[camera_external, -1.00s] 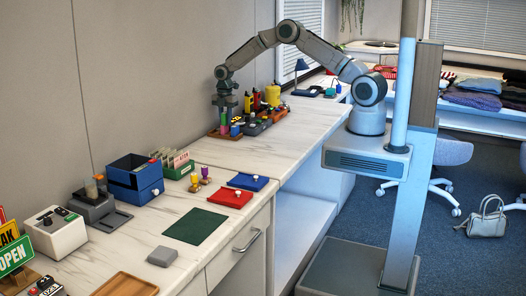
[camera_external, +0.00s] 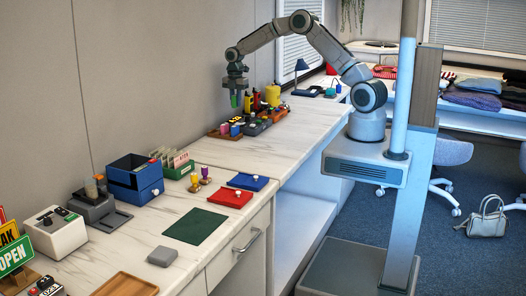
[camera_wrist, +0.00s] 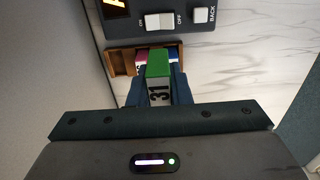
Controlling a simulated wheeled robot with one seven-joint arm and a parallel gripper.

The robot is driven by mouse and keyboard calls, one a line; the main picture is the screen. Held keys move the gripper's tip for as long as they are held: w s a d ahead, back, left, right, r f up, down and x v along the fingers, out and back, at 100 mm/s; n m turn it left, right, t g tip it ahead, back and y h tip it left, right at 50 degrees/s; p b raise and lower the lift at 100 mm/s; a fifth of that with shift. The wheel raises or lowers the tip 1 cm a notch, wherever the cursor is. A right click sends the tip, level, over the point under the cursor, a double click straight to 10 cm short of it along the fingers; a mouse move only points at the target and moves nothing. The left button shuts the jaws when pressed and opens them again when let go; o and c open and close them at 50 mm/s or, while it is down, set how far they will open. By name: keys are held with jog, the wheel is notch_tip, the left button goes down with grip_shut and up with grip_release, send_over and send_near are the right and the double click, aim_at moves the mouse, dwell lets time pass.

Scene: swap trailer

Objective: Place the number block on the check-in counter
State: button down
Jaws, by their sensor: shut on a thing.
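My gripper (camera_external: 235,99) is shut on the number block (camera_wrist: 158,68) and holds it in the air above the far part of the counter. In the wrist view the block has a green face and a white face marked 31, between the two blue-grey fingers. In the external view the block (camera_external: 234,101) shows as a small green patch under my gripper. Below it, a wooden tray (camera_wrist: 122,62) holds a pink block and a blue one; the tray also shows in the external view (camera_external: 214,134). The marble-topped counter (camera_external: 290,140) runs along the wall.
Devices with colored parts (camera_external: 254,127) stand right of the tray. Nearer are a blue box (camera_external: 135,179), a card holder (camera_external: 176,167), stamps (camera_external: 205,176), a blue pad (camera_external: 248,182), a red pad (camera_external: 230,197) and a green mat (camera_external: 195,226). The counter between tray and pads is clear.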

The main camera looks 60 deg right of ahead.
jog(key=s+d+r, duration=0.4)
jog(key=d, duration=0.1)
jog(key=s+a+f+m, duration=0.4)
jog(key=m, duration=0.1)
jog(key=s+a+f+m, duration=0.4)
jog(key=m, duration=0.2)
jog(key=s+a+f+m+b, duration=0.1)
jog(key=s+a+f+m, duration=0.3)
jog(key=a+f+m, duration=0.1)
jog(key=shift+s+m, duration=0.1)
jog(key=shift+m, duration=0.4)
jog(key=shift+s+a+f+m, duration=0.3)
jog(key=shift+s+m, duration=0.15)
jog(key=shift+m, duration=0.05)
jog(key=w+d+r+n, duration=1.3)
jog(key=n, duration=0.5)
jog(key=shift+w+d+r, duration=0.25)
jog(key=shift+d, duration=0.15)
